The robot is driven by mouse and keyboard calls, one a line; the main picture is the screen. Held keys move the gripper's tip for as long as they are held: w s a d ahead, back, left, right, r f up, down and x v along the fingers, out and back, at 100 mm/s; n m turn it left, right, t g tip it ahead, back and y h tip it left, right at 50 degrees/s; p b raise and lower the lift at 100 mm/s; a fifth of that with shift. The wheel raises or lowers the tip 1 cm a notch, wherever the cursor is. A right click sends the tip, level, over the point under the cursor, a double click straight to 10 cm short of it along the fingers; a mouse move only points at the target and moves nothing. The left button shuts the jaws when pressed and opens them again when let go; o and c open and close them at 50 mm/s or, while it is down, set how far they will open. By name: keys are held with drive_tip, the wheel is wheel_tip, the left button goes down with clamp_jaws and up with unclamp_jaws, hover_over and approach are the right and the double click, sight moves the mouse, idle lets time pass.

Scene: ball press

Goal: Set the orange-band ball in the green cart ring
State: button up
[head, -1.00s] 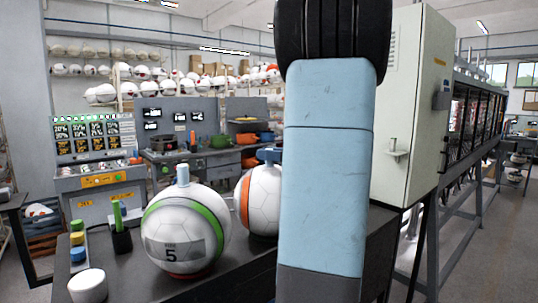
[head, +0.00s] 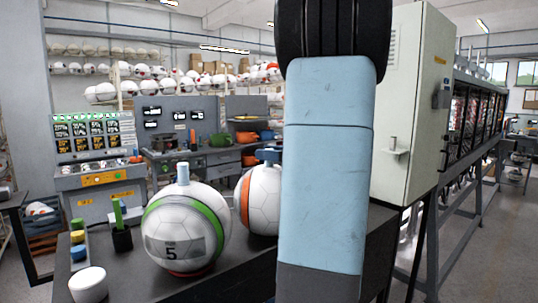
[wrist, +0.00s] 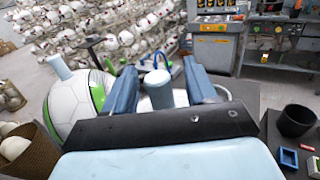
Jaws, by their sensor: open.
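The orange-band ball (head: 258,200) sits on the dark bench in the head view, its right part hidden behind my arm. My gripper (head: 268,154) shows only in part there, as blue finger pieces above that ball. In the wrist view my gripper (wrist: 160,88) is open, its two blue fingers on either side of a grey post (wrist: 158,90) on a white surface. A gap shows beside the post. The ball under it is mostly hidden, and no orange shows there. I cannot make out the green cart ring in either view.
A green-band ball (head: 185,240) marked 5 stands close beside the orange-band ball; it also shows in the wrist view (wrist: 75,110). A black cup (head: 121,238), a white cup (head: 88,285) and small colored pieces stand at the bench's left. A pale cabinet (head: 415,110) rises at right.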

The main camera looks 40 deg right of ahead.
drive_tip(key=v, duration=1.2)
drive_tip(key=shift+s, duration=0.15)
